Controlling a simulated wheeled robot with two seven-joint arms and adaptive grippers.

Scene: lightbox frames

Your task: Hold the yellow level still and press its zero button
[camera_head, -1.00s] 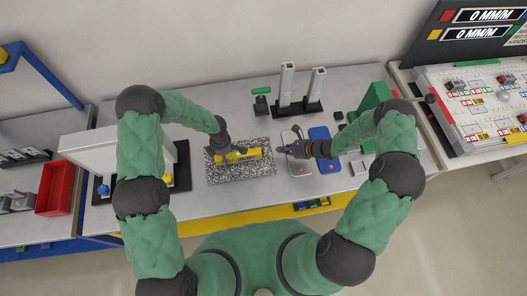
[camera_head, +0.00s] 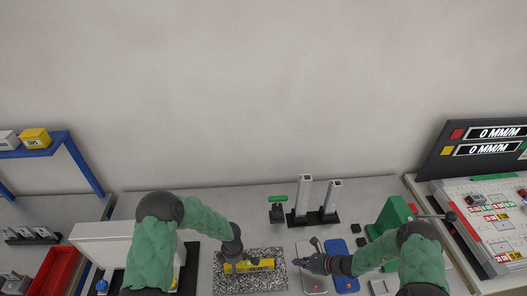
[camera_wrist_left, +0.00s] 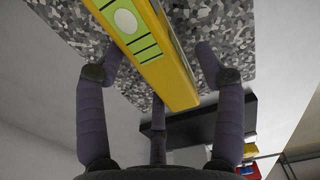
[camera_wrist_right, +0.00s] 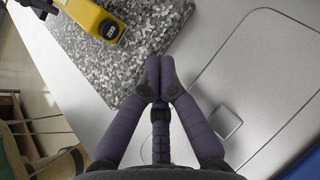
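The yellow level (camera_head: 252,265) lies on a speckled granite slab (camera_head: 240,283). In the left wrist view the level (camera_wrist_left: 150,50) shows a green vial panel and runs between my left gripper's (camera_wrist_left: 155,62) spread fingers. The fingers look open, with small gaps beside the level; contact is not clear. In the head view my left gripper (camera_head: 232,256) is over the level's left part. The dark zero button (camera_wrist_right: 109,29) shows on the level's end in the right wrist view. My right gripper (camera_wrist_right: 160,72) has its fingers together and empty, near the slab's edge, apart from the button.
Right of the slab are a grey plate (camera_head: 305,280) and a blue plate (camera_head: 343,283). Behind stand two metal columns (camera_head: 304,195) on a black base and a green-topped item (camera_head: 278,204). A green stand (camera_head: 393,217) is farther right. A white box (camera_head: 100,240) is at left.

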